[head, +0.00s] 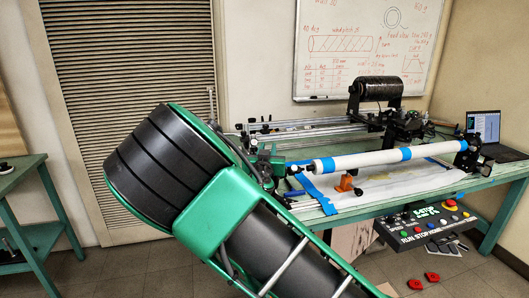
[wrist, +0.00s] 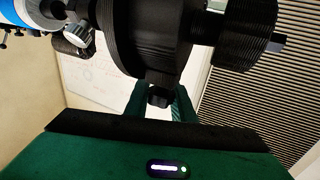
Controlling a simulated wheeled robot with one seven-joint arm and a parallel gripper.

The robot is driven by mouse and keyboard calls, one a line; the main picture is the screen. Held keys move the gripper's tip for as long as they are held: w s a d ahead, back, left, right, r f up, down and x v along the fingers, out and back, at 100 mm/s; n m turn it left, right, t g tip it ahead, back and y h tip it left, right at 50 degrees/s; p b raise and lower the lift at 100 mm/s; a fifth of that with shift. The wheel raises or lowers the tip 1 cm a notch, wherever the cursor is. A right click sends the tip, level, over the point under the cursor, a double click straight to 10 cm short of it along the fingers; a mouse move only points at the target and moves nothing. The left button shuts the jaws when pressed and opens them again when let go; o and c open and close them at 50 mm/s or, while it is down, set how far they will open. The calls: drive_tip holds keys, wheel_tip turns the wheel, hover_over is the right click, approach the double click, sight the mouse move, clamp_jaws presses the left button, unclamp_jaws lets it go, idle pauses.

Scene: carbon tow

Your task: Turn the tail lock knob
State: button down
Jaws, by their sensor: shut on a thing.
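In the wrist view, my green gripper (wrist: 159,93) has its two fingers on either side of a small black knob (wrist: 158,98), and it is shut on it. The knob sits against the large round black body of the tail end (wrist: 150,45). In the head view, the tail end of the winder is at the left end of the white tube (head: 355,161), partly behind my arm. The grip itself cannot be made out there.
The white tube with blue bands lies across the green bench (head: 420,195). A control box (head: 425,223) with buttons hangs at the bench front. A laptop (head: 484,128) stands at the right. A slatted shutter (head: 135,80) is behind my arm.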

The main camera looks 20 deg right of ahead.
drive_tip(key=m+g+h, duration=0.2)
drive_tip(key=h, duration=0.1)
drive_tip(key=d+m+g+h, duration=0.1)
drive_tip(key=m+h, duration=0.1)
drive_tip(key=shift+s, duration=0.3)
drive_tip(key=shift+s+d+m+g+h, duration=0.1)
drive_tip(key=shift+s+m+g+h, duration=0.05)
drive_tip(key=shift+m+g+h, duration=0.5)
drive_tip(key=shift+s+d+m+g+h, duration=0.15)
drive_tip(key=shift+m+g+h, duration=0.3)
drive_tip(key=shift+g+h, duration=0.25)
drive_tip(key=shift+g, duration=0.25)
drive_tip(key=c, duration=1.5)
unclamp_jaws()
drive_tip(key=v, duration=1)
drive_tip(key=shift+s+a+f, duration=0.1)
drive_tip(key=shift+s+a, duration=0.05)
drive_tip(key=shift+a, duration=0.2)
drive_tip(key=shift+s, duration=0.1)
